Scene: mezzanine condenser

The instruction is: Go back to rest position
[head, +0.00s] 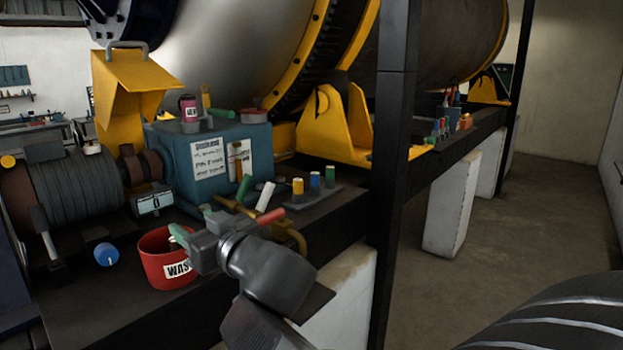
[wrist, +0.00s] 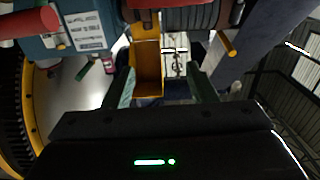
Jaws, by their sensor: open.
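My gripper (head: 187,224) is open in the head view, above the bench and overlapping the right rim of a red bin (head: 157,268) marked "WAS…". In the wrist view, my gripper (wrist: 164,84) has its two greenish fingers spread apart with nothing between them. A yellow chute-like box (wrist: 147,77) shows beyond the fingers. My forearm hides part of the bench edge. Whether anything lies in the bin is hard to tell.
A blue labelled box (head: 208,157), a ribbed motor (head: 70,192) and a small display (head: 151,202) crowd the bench. A grey holder (head: 313,198) carries coloured pegs. A black post (head: 392,170) stands right of my arm. The floor (head: 540,210) beyond is clear.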

